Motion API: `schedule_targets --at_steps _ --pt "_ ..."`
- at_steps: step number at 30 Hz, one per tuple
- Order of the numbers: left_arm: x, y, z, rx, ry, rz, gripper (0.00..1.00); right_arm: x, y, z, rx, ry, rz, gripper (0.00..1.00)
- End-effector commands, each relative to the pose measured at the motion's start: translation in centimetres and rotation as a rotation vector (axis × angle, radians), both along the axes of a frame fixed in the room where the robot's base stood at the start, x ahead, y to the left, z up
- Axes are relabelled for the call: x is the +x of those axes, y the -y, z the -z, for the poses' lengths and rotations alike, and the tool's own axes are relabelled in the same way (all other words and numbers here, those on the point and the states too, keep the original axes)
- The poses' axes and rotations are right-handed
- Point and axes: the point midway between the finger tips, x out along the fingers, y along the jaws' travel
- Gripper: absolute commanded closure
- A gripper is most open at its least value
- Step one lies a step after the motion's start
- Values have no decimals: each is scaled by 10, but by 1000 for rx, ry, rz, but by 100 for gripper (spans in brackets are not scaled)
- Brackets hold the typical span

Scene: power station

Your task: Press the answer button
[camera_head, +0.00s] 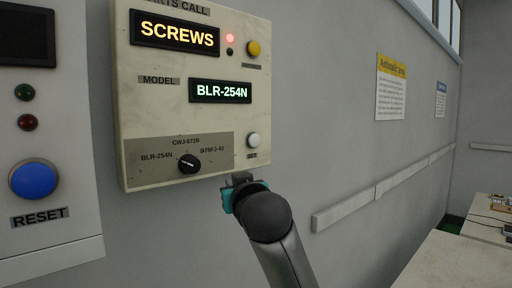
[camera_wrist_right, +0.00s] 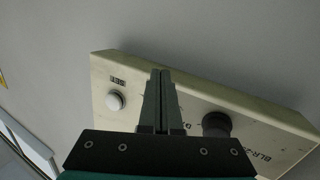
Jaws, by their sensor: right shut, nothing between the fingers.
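A cream wall panel (camera_head: 190,100) carries a yellow button (camera_head: 253,48) at upper right and a white button (camera_head: 253,140) at lower right. My left gripper is not in view.
The panel shows a SCREWS display (camera_head: 176,34), a lit red lamp (camera_head: 230,37), a BLR-254N display (camera_head: 220,91) and a selector knob (camera_head: 189,162). A box with a blue RESET button (camera_head: 34,179) is at left. A wall rail (camera_head: 380,186) and pale table (camera_head: 455,265) are at right.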

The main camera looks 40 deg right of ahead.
Motion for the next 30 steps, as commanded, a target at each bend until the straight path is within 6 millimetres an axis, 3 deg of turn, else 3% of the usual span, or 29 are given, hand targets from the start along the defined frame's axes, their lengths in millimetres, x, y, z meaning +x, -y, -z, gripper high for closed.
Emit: schedule_targets --at_steps 1,5,9,12,15,21,30 --pt "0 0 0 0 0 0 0 0 10 -35 0 71 19 100" --pt "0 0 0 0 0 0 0 -11 33 -112 10 234 63 100" --pt "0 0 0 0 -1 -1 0 -36 58 -192 28 407 106 100" --pt "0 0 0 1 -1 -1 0 -57 72 -236 39 508 129 100" --pt "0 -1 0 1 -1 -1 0 -75 83 -266 52 581 146 100" --pt "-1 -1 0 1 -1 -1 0 -94 93 -293 62 651 162 100" --pt "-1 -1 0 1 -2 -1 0 -95 93 -294 63 655 162 100"
